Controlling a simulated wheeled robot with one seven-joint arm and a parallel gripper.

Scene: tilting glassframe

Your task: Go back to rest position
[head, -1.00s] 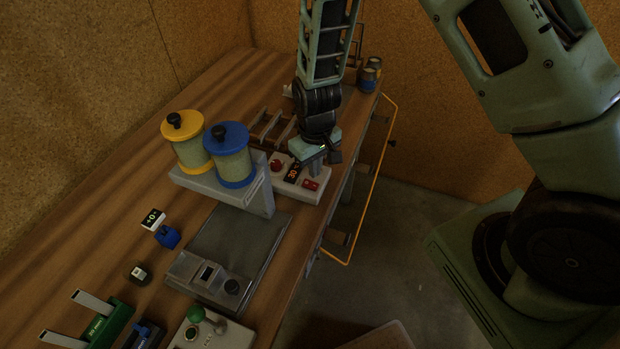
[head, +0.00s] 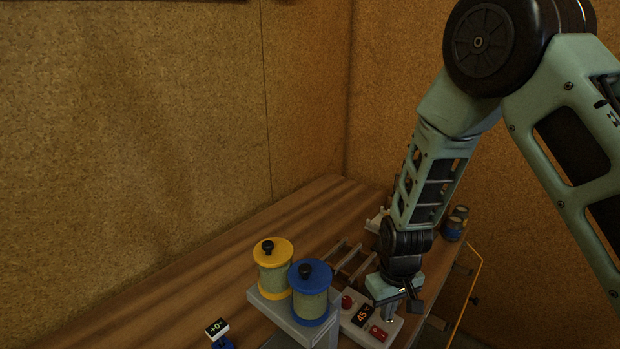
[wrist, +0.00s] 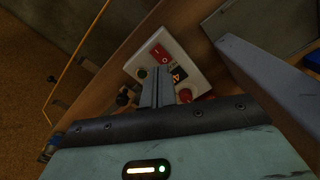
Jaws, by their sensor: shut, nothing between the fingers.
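My gripper (head: 391,308) is shut and empty. It points down just above the white control box (head: 352,332) on the bench. The box has a red round button (head: 347,301), a small display (head: 363,315) that seems to read 45, and a red switch (head: 378,333). In the wrist view the shut fingers (wrist: 157,88) cover part of the same box (wrist: 190,58), with its red switch (wrist: 159,53) beside them. I cannot tell whether the fingertips touch the box.
A metal rack (head: 350,260) lies behind the box. Small jars (head: 455,225) stand at the bench's far end. Cork walls stand behind.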

